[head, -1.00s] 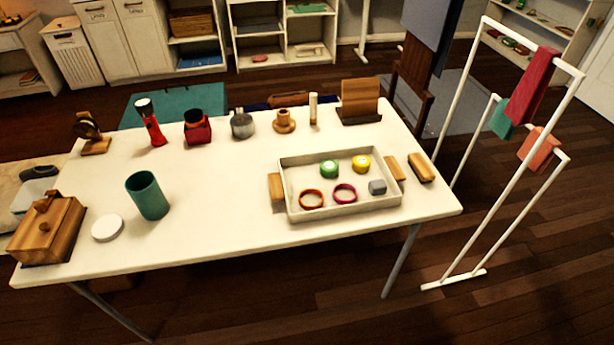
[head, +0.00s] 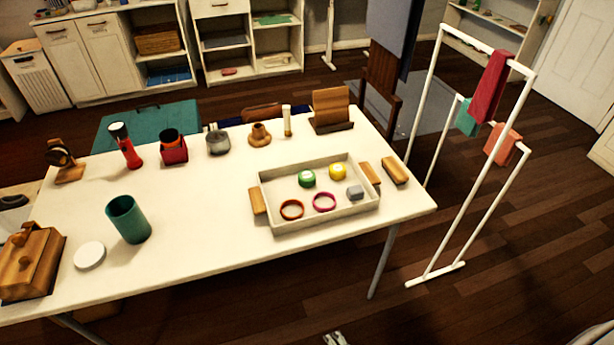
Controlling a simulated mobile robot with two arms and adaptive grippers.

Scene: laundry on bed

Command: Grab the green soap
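A small round green piece with a paler top, which looks like the green soap (head: 307,179), lies in a shallow off-white tray (head: 318,221) on the white table. It sits toward the back of the tray, left of a similar yellow piece (head: 337,171). Nothing covers it. A small metallic tip, which looks like my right gripper (head: 334,338), just shows at the bottom edge, well in front of the table and far from the tray. Its opening cannot be made out. My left gripper is not in view.
The tray also holds an orange ring (head: 291,210), a magenta ring (head: 324,202) and a grey block (head: 355,193). A green cup (head: 128,220) and white disc (head: 90,256) stand left on the table (head: 200,235). A white drying rack (head: 478,225) stands to the right.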

